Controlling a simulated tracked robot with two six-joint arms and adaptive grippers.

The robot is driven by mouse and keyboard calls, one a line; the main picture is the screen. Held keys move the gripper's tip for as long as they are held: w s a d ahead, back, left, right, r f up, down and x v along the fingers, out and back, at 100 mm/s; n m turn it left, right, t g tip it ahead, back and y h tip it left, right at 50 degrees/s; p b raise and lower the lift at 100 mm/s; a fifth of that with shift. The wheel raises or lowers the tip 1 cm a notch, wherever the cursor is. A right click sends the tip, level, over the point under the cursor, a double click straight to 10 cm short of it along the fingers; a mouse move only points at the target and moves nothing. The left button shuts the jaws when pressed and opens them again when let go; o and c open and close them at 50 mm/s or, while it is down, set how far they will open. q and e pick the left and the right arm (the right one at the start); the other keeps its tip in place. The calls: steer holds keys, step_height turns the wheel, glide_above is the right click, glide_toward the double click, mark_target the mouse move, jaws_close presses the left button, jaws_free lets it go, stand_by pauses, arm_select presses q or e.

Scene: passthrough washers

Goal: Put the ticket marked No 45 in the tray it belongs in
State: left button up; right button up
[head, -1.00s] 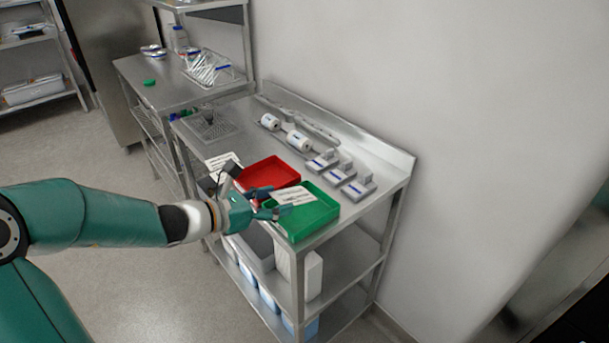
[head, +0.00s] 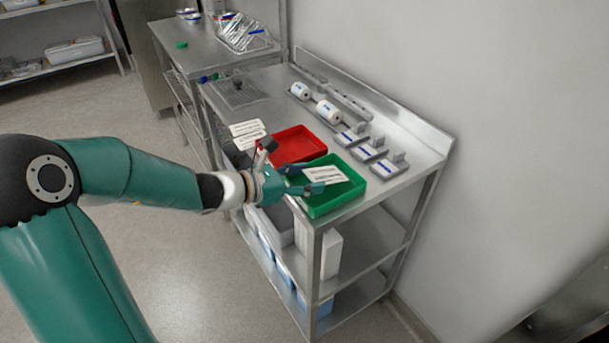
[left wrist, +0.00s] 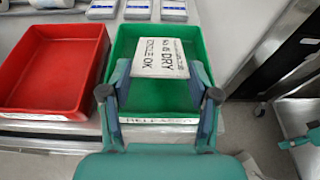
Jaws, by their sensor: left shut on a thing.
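My left gripper (head: 308,179) is shut on a white printed ticket (head: 328,176). It holds the ticket over the green tray (head: 335,206). In the left wrist view the ticket (left wrist: 160,58) lies between the two fingertips (left wrist: 160,72) and reads "DRY CYCLE OK"; its number is too small to read surely. The green tray (left wrist: 192,32) shows behind and below it, with a front label that seems to read "RELEASED". The red tray (head: 298,146) stands beside the green one; it looks empty in the left wrist view (left wrist: 50,65).
White printed papers (head: 247,128) show at the table's left edge near the red tray. Several grey blocks with blue labels (head: 368,152) and two white rolls (head: 328,111) line the back. A perforated plate (head: 238,92) lies at the far end. A wall stands behind the table.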

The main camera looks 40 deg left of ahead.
stand_by(0.3)
arm_select(q)
steer(key=o, duration=0.7)
steer(key=shift+s, duration=0.1)
steer(key=v, duration=1.2)
steer(key=s+d+f+m+g+p, duration=0.1)
steer(key=s+d+f+m+g, duration=0.2)
steer(key=d+f+m, duration=0.4)
steer(key=s+d+f+m+g+y+p, duration=0.1)
steer(key=s+d+f+m+g, duration=0.2)
steer(key=d+f+m+g, duration=0.2)
steer(key=s+d+f+m+g+p, duration=0.1)
steer(key=s+d+f+m+g, duration=0.2)
steer(key=d+f+m, duration=0.8)
steer(key=shift+s+d+f+m+g+y+p, duration=0.2)
steer(key=shift+f+m, duration=0.85)
steer(key=shift+f, duration=1)
steer(key=shift+w+a+f+m+g+p, duration=0.1)
steer(key=shift+f+m+g, duration=0.25)
steer(key=shift+f+m, duration=1.25)
steer(key=shift+s+d+f+m+g+y+p, duration=0.1)
steer(key=shift+f+m+g, duration=0.3)
steer(key=shift+f, duration=2.1)
